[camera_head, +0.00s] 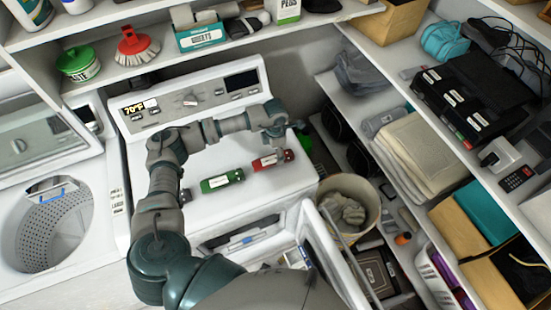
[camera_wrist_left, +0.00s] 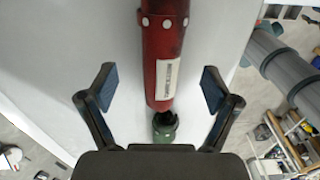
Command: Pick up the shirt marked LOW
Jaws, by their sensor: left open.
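No shirt with a readable LOW mark shows in either view. A dark grey folded cloth (camera_head: 361,72) lies on the upper right shelf, and cream folded cloths (camera_head: 428,155) are stacked lower on that shelving; I cannot tell whether either is a shirt. My left gripper (camera_head: 274,148) is above the white machine's top, over a red cylinder (camera_head: 266,162) with a pale label. In the left wrist view, the open fingers (camera_wrist_left: 158,90) are on either side of the red cylinder (camera_wrist_left: 163,60), apart from it. My right gripper is not in view.
A green cylinder (camera_head: 222,180) lies beside the red one on the white machine (camera_head: 140,160). A bin (camera_head: 373,190) with grey cloth stands to the right. An open washer drum (camera_head: 55,225) is at left. Crowded shelves line the back and right.

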